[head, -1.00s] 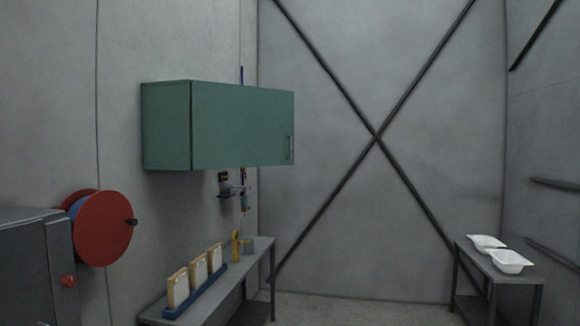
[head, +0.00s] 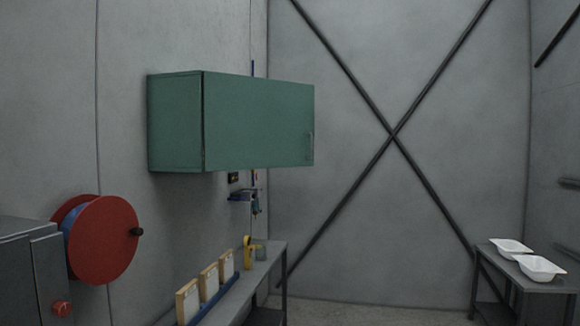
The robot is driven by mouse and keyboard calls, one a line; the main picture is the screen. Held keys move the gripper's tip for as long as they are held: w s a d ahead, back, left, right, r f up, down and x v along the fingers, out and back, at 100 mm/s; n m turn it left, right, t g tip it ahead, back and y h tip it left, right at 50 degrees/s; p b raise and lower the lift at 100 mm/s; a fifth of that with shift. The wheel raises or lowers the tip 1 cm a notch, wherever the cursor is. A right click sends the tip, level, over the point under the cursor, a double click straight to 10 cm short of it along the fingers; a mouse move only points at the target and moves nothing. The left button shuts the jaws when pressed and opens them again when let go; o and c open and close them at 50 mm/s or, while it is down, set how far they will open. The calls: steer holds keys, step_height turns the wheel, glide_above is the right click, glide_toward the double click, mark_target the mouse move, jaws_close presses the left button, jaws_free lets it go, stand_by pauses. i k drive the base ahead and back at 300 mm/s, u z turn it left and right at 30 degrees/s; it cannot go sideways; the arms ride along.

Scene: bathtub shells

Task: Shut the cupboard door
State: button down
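The green cupboard (head: 175,124) hangs on the left wall. Its door (head: 255,121) is hinged at the near left edge, where a dark line separates it from the side panel. The door appears swung out from the wall line, partly open, and its outer face is towards me. A thin vertical handle (head: 310,148) is near its far right edge. The door hides the inside of the cupboard. My gripper is not in view, and nothing visible touches the door.
A bench (head: 262,262) below the cupboard holds several upright pale blocks and a yellow item (head: 248,252). A red reel (head: 103,240) sticks out at left beside a grey cabinet (head: 32,272). A right-hand table (head: 500,268) bears white basins. Floor between is clear.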

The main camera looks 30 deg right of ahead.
mark_target(250, 122)
steer(key=i, duration=1.15)
steer(key=z, duration=0.05)
